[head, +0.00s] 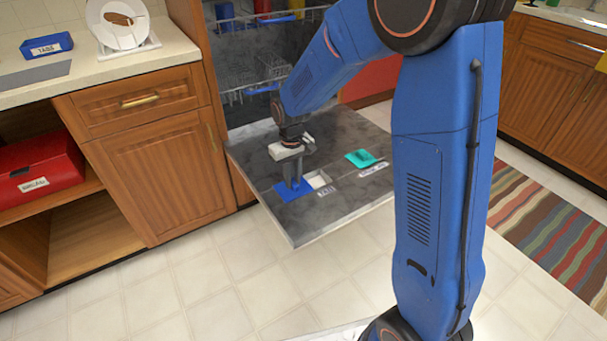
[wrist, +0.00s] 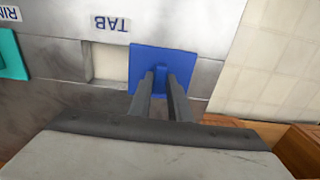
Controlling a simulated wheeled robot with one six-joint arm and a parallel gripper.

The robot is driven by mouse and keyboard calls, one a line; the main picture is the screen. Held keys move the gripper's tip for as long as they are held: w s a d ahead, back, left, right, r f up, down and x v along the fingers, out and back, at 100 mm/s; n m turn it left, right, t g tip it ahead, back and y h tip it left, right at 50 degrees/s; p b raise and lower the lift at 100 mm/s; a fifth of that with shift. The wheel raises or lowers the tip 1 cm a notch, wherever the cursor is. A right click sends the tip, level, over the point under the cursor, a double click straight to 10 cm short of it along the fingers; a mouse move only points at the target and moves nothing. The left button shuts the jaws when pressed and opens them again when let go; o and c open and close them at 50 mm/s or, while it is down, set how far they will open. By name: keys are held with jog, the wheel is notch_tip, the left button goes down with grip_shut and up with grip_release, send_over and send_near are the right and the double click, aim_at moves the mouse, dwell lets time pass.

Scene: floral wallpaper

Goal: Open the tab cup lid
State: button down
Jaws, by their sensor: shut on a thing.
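The tab cup (head: 318,179) is a pale recess in the inner face of the lowered dishwasher door, beside a label reading TAB (wrist: 110,24). Its blue square lid (head: 281,189) lies to the left of the pale opening in the head view. In the wrist view the lid (wrist: 148,53) is to the right of the exposed recess (wrist: 107,62). My gripper (head: 295,184) reaches down onto the lid. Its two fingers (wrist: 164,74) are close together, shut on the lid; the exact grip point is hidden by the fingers.
A teal lid (head: 361,157) with its own label is further right on the door (head: 290,222). Dishwasher racks (head: 254,77) are behind. A blue TABS tray (head: 47,47) and a white plate (head: 112,32) stand on the left counter. A red box (head: 38,165) sits on the shelf below.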

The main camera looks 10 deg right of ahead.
jog(key=shift+a, duration=0.3)
jog(key=c, duration=1.6)
grip_release()
jog(key=shift+s, duration=0.1)
jog(key=shift+c, duration=0.2)
jog(key=shift+r, duration=0.15)
notch_tip(320, 180, up, 17)
jog(key=shift+r, duration=0.1)
